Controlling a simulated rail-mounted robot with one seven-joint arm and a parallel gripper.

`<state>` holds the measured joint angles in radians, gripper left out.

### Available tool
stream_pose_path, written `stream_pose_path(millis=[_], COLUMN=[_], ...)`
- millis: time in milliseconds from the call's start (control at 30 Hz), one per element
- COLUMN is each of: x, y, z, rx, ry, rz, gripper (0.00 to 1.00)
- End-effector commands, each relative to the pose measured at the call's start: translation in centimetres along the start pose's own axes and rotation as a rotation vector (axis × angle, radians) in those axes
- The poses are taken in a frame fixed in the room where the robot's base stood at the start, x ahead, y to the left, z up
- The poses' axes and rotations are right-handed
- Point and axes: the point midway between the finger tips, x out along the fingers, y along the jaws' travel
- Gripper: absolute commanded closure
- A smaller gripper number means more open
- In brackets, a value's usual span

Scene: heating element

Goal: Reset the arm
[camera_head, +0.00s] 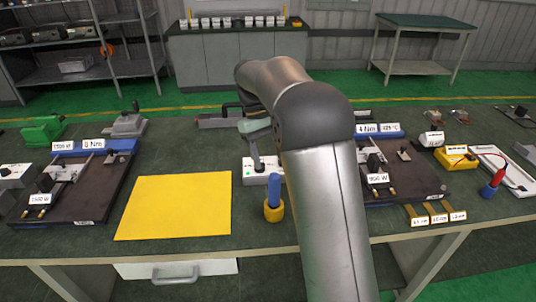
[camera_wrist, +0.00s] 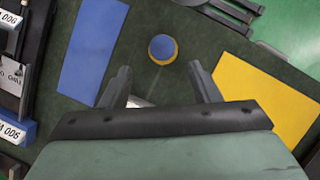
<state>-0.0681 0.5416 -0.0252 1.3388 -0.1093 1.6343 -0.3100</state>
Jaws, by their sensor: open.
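My gripper (camera_wrist: 160,80) is open, its two dark fingers apart with nothing seen held between them. In the head view my gripper (camera_head: 257,150) points down above a small white box (camera_head: 262,175) at mid-table; my arm hides part of it. Whether it touches the box I cannot tell. A blue-handled tool (camera_head: 274,186) stands upright in a yellow round holder (camera_head: 274,212) just in front of the box. In the wrist view the tool's blue top (camera_wrist: 163,47) shows beyond the fingertips, apart from them.
A yellow mat (camera_head: 175,207) lies left of the holder. Dark fixture boards stand left (camera_head: 70,205) and right (camera_head: 425,180). A yellow meter (camera_head: 455,158) and a red-and-blue tool (camera_head: 493,185) are at far right. A blue flat panel (camera_wrist: 93,50) shows in the wrist view.

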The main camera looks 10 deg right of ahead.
Motion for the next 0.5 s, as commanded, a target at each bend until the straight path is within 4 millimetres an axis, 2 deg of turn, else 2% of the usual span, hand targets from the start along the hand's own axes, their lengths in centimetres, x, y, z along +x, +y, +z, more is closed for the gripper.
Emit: stream_pose_path(millis=[233,333,433,500], x=[0.0,-0.1,0.1,0.5], y=[0.0,-0.1,-0.8,-1.7], z=[0.0,0.6,2.7,5.1], rx=[0.0,0.006,0.029,0.058], ry=[0.0,0.011,0.045,0.088], rz=[0.0,0.0,-0.003,-0.006], gripper=[0.44,0.44,0.44,0.44])
